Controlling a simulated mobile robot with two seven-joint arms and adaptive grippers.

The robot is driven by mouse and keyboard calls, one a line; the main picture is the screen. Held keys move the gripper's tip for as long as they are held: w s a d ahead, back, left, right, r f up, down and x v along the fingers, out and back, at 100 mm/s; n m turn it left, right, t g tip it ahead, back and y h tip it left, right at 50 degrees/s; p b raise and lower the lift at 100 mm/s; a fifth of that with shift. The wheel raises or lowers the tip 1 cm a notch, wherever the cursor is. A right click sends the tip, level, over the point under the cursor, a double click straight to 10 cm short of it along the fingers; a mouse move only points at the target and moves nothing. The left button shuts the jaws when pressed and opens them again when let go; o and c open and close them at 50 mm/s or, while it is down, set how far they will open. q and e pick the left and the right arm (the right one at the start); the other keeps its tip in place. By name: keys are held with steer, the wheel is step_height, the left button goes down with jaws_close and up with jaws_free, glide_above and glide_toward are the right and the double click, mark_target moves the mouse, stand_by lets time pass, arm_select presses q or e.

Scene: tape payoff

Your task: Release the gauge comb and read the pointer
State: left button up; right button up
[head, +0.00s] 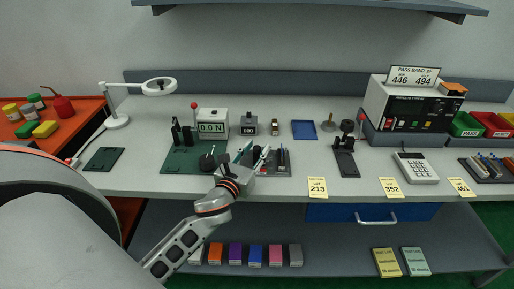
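My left gripper (250,157) reaches in from the lower left, over the front middle of the bench. Its fingers are small, and a teal piece shows beside them; I cannot tell whether they hold anything. A force gauge box (212,129) reading 0.0 N stands behind and left of the gripper, at the back of a dark green base plate (178,160). A black round knob or wheel (207,162) is on that plate, just left of the gripper. I cannot pick out the gauge comb or a pointer for certain. My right gripper is not in view.
A pen tray (284,169) lies right of the gripper. A small grey block (249,126), a blue tray (304,130) and a black stand (345,158) are nearby. A lamp (117,121) stands left. A pass-band instrument (412,106) and calculator (416,169) stand right.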

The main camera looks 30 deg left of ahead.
arm_select(q)
steer(key=shift+w, duration=0.45)
jaws_close()
